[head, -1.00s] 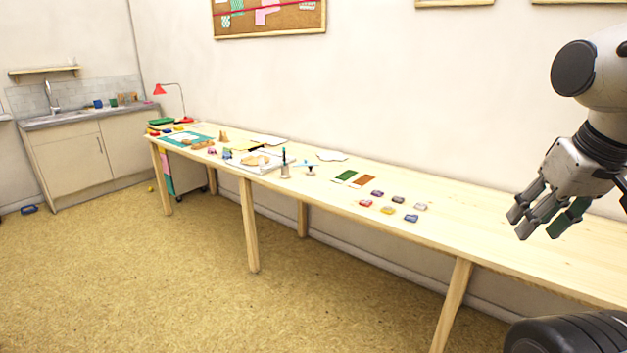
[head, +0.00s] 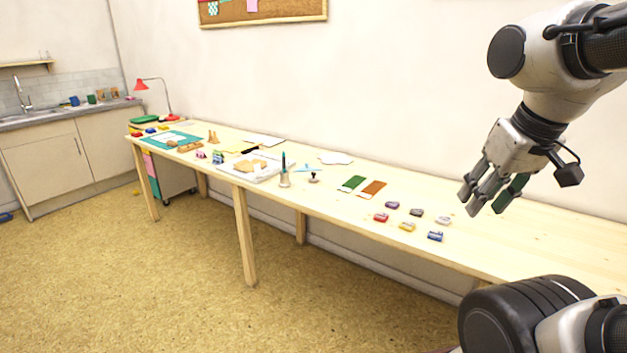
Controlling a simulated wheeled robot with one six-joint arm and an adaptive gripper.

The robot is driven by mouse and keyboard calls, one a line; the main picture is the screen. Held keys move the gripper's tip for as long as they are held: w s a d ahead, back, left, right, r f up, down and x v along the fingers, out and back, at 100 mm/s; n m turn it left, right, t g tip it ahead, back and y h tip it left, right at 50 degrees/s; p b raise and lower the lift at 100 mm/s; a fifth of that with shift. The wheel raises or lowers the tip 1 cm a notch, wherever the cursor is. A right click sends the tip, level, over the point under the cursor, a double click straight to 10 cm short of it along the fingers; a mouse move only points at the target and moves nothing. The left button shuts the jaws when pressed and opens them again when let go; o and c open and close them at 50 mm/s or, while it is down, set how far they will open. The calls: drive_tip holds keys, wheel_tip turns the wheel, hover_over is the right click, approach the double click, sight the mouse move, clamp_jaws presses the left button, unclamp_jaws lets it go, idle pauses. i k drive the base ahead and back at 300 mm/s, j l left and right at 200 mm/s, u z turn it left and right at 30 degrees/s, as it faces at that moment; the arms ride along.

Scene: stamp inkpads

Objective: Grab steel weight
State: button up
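My gripper (head: 486,201) hangs above the right part of the long table, high over it and apart from everything on it. Its fingers look spread, with nothing visible between them. I cannot make out a steel weight for sure. A small grey holder (head: 284,180) with a dark upright tool stands near the table's front edge, left of centre. A small dark-topped stamp-like piece (head: 314,178) stands beside it.
On the wooden table (head: 540,242) lie several small inkpads, including a red one (head: 381,217) and a blue one (head: 435,236). A white tray (head: 236,172) and red lamp (head: 141,85) are farther left. The table's right part is clear.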

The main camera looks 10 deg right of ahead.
sight(312, 179)
drive_tip(key=i+j+z, duration=0.3)
drive_tip(key=i+j, duration=0.25)
drive_tip(key=i+j+z, duration=0.1)
drive_tip(key=i+j, duration=0.2)
drive_tip(key=i+j+z, duration=0.15)
drive_tip(key=i+j, duration=0.15)
drive_tip(key=i+j+z, duration=0.15)
drive_tip(key=j, duration=0.3)
drive_tip(key=i+j+z, duration=0.15)
drive_tip(key=i+j, duration=0.15)
drive_tip(key=i+j+z, duration=0.15)
drive_tip(key=j, duration=0.35)
drive_tip(key=i+j+z, duration=0.1)
drive_tip(key=i+j, duration=0.15)
drive_tip(key=j, duration=0.2)
